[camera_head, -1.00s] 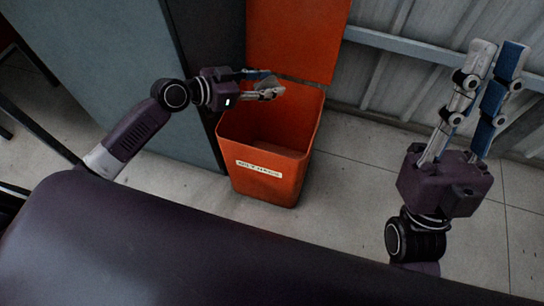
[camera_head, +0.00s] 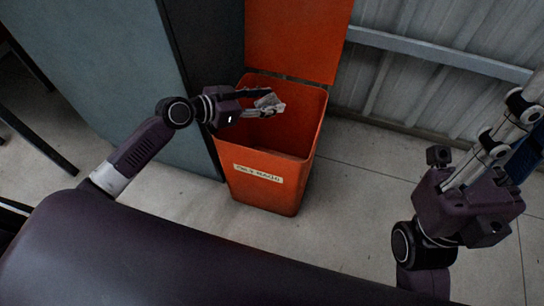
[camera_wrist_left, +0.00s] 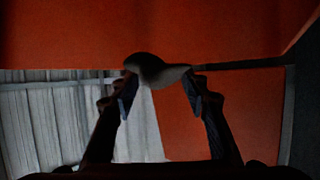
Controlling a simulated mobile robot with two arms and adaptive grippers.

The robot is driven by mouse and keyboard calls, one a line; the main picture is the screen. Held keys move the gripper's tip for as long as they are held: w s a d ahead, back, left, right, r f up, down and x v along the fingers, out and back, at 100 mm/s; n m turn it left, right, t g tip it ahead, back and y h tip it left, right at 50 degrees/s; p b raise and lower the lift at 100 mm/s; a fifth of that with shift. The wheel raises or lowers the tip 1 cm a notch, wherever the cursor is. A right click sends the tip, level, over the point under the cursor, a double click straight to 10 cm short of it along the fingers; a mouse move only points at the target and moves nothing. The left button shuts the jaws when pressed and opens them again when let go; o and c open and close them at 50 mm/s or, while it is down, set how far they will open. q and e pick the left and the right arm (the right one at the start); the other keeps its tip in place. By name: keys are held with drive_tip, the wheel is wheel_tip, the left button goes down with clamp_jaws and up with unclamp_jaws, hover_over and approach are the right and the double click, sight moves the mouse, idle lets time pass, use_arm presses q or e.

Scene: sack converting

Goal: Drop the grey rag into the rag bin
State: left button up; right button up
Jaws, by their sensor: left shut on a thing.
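My left gripper (camera_head: 262,103) is shut on the grey rag (camera_head: 269,101), a small crumpled pale piece at its fingertips. Gripper and rag are over the open mouth of the orange rag bin (camera_head: 265,190), within its rim in the head view. The left wrist view shows the rag (camera_wrist_left: 155,70) pinched between the two fingertips (camera_wrist_left: 158,80), with orange surfaces around it. My right gripper (camera_head: 525,115) is at the right edge, away from the bin; its fingertips are partly cut off, so its opening is unclear.
The bin's orange lid (camera_head: 295,35) stands raised behind it. A grey-blue cabinet (camera_head: 110,80) stands close on the left. A corrugated wall (camera_head: 430,40) with a rail (camera_head: 440,58) is behind. The floor (camera_head: 345,210) right of the bin is clear.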

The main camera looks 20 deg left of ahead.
use_arm(q)
drive_tip(key=o, duration=1.2)
drive_tip(key=shift+a, duration=0.1)
drive_tip(key=shift+v, duration=5.95)
drive_tip(key=shift+s, duration=0.1)
